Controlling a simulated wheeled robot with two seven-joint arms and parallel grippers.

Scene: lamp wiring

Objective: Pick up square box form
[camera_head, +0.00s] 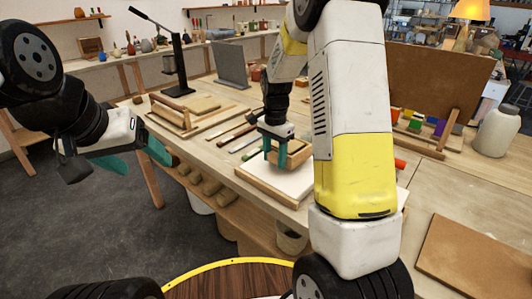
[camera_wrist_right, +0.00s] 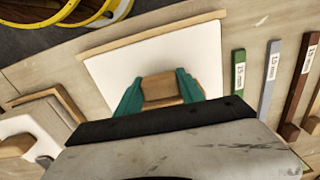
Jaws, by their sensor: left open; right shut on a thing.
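The square box form (camera_head: 297,151) is a small light-wood piece over a white board with a wooden edge (camera_head: 262,185). My right gripper (camera_head: 275,158) is shut on it, with teal fingers on either side. In the right wrist view the wooden form (camera_wrist_right: 161,88) sits between the fingertips of the right gripper (camera_wrist_right: 160,92), above the white board (camera_wrist_right: 110,65). I cannot tell whether it touches the board. My left gripper (camera_head: 137,160) is open and empty, off to the left over the floor, away from the table. My right arm hides part of the table.
Labelled bars in green (camera_wrist_right: 239,70), grey and brown lie beside the board. A wooden frame (camera_head: 185,117) and a black stand (camera_head: 176,60) are at the table's back left. A brown panel (camera_head: 440,80), colored blocks and a white jar (camera_head: 497,130) stand at right.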

